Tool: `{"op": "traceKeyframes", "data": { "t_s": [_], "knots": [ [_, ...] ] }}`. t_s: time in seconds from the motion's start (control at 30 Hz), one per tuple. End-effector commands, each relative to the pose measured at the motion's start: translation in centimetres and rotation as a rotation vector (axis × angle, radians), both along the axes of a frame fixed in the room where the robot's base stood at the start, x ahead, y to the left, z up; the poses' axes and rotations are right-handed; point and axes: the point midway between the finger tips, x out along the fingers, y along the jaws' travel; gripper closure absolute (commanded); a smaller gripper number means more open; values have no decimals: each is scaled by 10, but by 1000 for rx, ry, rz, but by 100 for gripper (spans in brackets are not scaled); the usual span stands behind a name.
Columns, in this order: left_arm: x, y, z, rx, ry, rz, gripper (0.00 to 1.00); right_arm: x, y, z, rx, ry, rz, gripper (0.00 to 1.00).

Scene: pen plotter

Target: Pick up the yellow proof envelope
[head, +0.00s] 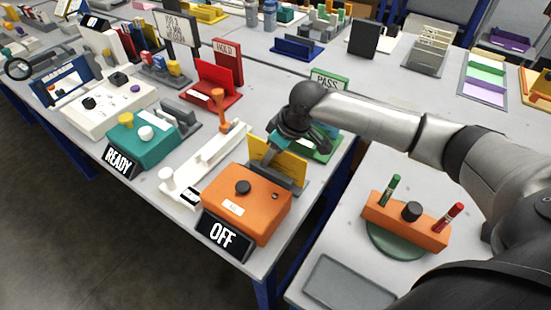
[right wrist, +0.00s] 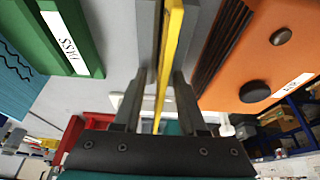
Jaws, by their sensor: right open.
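The yellow proof envelope (head: 290,166) stands upright in a grey holder (head: 295,182) behind the orange box in the head view. My right gripper (head: 269,158) reaches down over it and hides part of it. In the right wrist view the envelope (right wrist: 172,45) shows edge-on as a thin yellow strip. It runs between the two fingers of my right gripper (right wrist: 165,85), which is open with one finger on each side. I cannot tell whether either finger touches it. My left gripper is not in view.
The orange box (head: 262,205) with the OFF sign (head: 222,236) stands close in front. A green PASS stand (head: 329,80) is just behind my gripper, and a red HOLD stand (head: 228,62) is farther back. A white plotter arm (head: 205,165) lies to the left.

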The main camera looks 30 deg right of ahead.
Motion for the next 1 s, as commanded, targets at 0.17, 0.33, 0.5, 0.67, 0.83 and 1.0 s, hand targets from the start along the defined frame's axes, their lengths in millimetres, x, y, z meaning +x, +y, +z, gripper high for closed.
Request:
{"op": "traceKeyframes", "data": {
  "t_s": [0.17, 0.33, 0.5, 0.67, 0.83, 1.0],
  "knots": [
    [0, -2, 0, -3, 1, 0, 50, 0, 0, 0, 0, 0, 0, 63],
    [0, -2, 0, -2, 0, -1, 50, 0, 0, 0, 0, 0, -1, 82],
    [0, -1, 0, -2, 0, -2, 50, 0, 0, 0, 0, 0, -1, 100],
    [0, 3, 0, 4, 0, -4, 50, 0, 0, 0, 0, 0, -1, 100],
    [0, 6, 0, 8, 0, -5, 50, 0, 0, 0, 0, 0, -1, 100],
    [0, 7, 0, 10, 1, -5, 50, 0, 0, 0, 0, 0, -1, 100]
  ]
}}
